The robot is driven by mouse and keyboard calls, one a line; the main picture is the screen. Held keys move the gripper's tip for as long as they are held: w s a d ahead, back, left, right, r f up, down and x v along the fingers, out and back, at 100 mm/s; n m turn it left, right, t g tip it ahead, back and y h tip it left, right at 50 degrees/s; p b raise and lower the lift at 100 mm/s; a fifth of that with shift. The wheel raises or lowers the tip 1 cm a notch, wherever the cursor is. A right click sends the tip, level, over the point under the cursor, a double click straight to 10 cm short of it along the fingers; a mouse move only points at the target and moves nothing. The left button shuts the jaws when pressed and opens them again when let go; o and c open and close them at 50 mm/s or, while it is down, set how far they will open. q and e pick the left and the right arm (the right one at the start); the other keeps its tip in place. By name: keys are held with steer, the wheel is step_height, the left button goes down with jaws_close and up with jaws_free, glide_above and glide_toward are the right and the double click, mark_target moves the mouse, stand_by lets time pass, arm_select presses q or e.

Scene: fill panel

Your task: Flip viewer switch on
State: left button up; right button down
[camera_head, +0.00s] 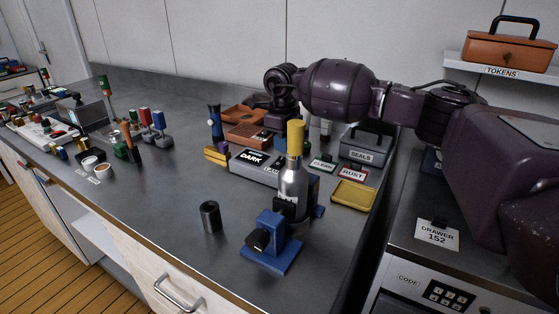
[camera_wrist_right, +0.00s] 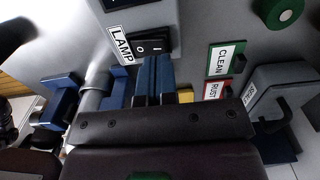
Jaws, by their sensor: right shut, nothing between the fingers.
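A grey box (camera_head: 252,172) with a "DARK" label and a second, partly hidden label stands mid-bench. In the right wrist view a black rocker switch (camera_wrist_right: 150,46) marked O and I sits beside a "LAMP" label (camera_wrist_right: 121,45). I cannot tell which side of the rocker is pressed in. My right gripper (camera_wrist_right: 153,65) is shut and empty, its blue fingertips right at the rocker's lower edge; touching or just apart is unclear. In the head view the fingers are hidden behind the bottle and wrist. My left gripper is not in view.
A silver bottle (camera_head: 292,185) with a yellow top stands close in front, behind a blue stand (camera_head: 271,245). A dark cup (camera_head: 210,217) is to its left. "CLEAN" (camera_head: 322,163) and "RUST" (camera_head: 352,174) labels and a grey "SEALS" box (camera_head: 365,148) are to the right.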

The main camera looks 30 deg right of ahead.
mark_target(282, 158)
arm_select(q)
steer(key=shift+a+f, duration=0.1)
arm_select(e)
steer(key=shift+f, duration=0.3)
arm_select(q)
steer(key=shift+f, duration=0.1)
arm_select(e)
steer(key=shift+f, duration=0.3)
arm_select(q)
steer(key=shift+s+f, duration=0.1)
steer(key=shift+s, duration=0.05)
arm_select(e)
steer(key=shift+f, duration=0.45)
stand_by(0.3)
steer(key=shift+f, duration=0.3)
stand_by(0.3)
steer(key=shift+r+p, duration=0.55)
steer(key=shift+r, duration=1.8)
steer(key=shift+r+p, duration=0.35)
steer(key=shift+r, duration=0.85)
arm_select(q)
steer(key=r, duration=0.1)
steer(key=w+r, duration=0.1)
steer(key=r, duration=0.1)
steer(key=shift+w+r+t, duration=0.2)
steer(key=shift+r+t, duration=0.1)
